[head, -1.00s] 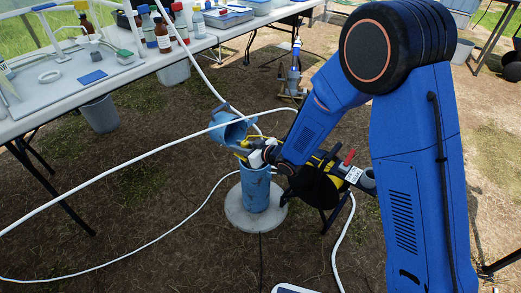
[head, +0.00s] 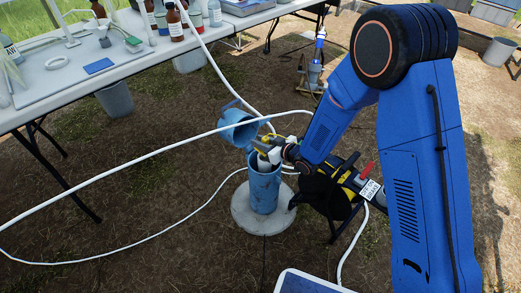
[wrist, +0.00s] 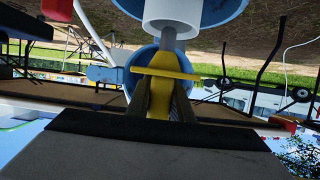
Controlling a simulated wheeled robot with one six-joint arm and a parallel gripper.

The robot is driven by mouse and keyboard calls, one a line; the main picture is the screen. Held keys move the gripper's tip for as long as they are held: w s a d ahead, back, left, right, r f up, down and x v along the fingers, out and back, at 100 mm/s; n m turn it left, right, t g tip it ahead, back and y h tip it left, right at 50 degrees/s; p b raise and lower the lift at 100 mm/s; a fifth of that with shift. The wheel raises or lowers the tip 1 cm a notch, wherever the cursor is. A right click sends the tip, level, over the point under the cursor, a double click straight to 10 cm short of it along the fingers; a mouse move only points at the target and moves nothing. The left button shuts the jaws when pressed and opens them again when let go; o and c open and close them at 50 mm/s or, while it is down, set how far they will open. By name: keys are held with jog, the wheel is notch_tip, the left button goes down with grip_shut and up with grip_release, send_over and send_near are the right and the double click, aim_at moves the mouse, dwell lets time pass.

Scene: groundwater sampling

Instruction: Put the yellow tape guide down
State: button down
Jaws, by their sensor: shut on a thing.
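The yellow tape guide (wrist: 160,72) is in my gripper (wrist: 160,102), between the two fingers, with a thin yellow bar across it. A bit of yellow shows there. In the wrist view, the white inner pipe (wrist: 170,14) and a grey piece lie just beyond the guide. I cannot tell whether the guide touches the pipe.
The blue well lid (head: 238,128) stands open beside the casing. A black and yellow tape reel (head: 322,190) stands right of the well. White hoses (head: 150,152) cross the space. A table (head: 60,97) with several bottles is at the left. Bare ground lies at lower left.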

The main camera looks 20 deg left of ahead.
jog(key=shift+f, duration=2.2)
jog(key=shift+f, duration=0.1)
jog(key=c, duration=1.6)
grip_release()
jog(key=shift+o, duration=0.2)
jog(key=v, duration=1.2)
